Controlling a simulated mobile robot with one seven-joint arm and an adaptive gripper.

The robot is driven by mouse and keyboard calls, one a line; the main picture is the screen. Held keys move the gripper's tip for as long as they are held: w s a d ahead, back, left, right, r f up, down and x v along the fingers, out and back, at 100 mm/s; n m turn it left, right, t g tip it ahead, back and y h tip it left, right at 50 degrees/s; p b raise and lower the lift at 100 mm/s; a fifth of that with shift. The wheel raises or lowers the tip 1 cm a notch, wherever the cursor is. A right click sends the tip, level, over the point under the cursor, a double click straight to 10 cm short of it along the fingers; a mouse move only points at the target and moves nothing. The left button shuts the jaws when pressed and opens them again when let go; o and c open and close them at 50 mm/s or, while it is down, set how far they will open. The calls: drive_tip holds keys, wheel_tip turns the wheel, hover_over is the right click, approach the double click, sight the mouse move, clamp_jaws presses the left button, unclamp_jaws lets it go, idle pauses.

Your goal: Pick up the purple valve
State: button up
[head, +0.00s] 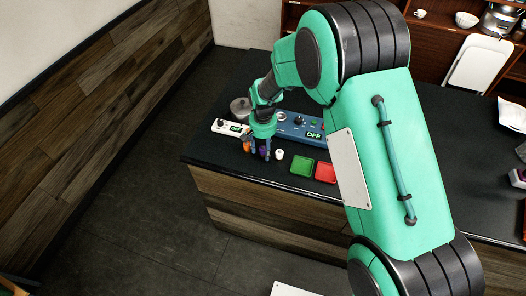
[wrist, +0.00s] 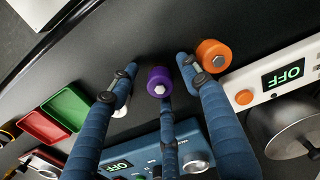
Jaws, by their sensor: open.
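The purple valve (wrist: 158,80), a short cylinder with a pale hex centre, stands on the dark counter in the wrist view. My gripper (wrist: 157,66) is open, its blue fingers spread around the valve with gaps at the left and right. A third finger reaches up close to the valve's lower side; I cannot tell if it touches. In the head view my gripper (head: 257,147) is low over the counter near its front edge, and the purple valve (head: 263,152) shows partly behind the fingers.
An orange valve (wrist: 213,55) is close beside the right finger. A white valve (head: 279,154) is on the other side, partly hidden by the left finger in the wrist view. Green (head: 302,166) and red (head: 325,173) trays lie right. Blue (head: 300,125) and white (head: 228,127) panels reading OFF stand behind.

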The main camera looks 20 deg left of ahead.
sight(263, 148)
clamp_jaws()
idle(0.3)
drive_tip(key=shift+r, duration=0.8)
wheel_tip(263, 148, up, 2)
drive_tip(key=shift+r, duration=0.1)
drive_tip(key=s+d+r, duration=0.1)
drive_tip(key=s+d, duration=0.8)
drive_tip(key=s, duration=0.4)
drive_tip(key=shift+s, duration=0.2)
drive_tip(key=shift+r, duration=0.1)
